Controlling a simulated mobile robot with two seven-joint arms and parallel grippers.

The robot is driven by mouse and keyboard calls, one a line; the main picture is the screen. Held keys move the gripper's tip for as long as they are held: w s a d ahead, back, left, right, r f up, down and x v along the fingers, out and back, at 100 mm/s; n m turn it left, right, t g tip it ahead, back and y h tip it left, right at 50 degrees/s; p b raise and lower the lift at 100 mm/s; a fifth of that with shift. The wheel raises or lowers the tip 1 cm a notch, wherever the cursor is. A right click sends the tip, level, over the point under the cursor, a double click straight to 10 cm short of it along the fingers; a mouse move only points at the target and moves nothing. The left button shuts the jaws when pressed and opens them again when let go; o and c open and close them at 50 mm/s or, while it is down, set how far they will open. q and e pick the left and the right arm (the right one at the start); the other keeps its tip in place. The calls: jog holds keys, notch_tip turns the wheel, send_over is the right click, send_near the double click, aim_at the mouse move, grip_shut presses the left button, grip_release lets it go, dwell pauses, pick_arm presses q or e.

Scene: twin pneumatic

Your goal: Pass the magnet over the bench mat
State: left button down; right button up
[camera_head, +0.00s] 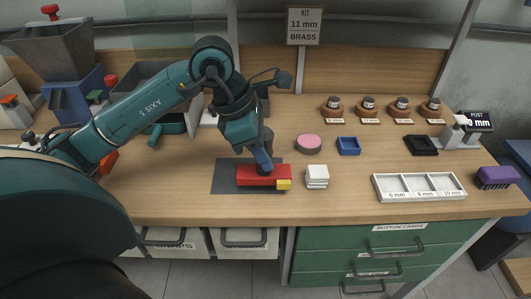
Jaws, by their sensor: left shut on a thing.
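A red bar with a yellow end block (284,184), which looks like the magnet, lies level over the dark grey bench mat (226,178) on the wooden bench. My left gripper (265,170) reaches down onto the bar from above and is shut on it. The bar covers the middle and right of the mat; I cannot tell whether it touches the mat or is just above it. The fingertips are partly hidden against the bar. My right gripper is not in view.
Just right of the mat are a white stack (317,177), a pink round pad (308,144) and a blue tray (348,146). A white three-compartment tray (420,198) and a purple brush (496,177) are farther right. Several small jars line the back.

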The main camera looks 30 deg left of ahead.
pick_arm(q)
jog(key=shift+r+p, duration=0.6)
jog(key=shift+r, duration=0.95)
jog(key=shift+r+p, duration=0.1)
jog(key=shift+p, duration=0.2)
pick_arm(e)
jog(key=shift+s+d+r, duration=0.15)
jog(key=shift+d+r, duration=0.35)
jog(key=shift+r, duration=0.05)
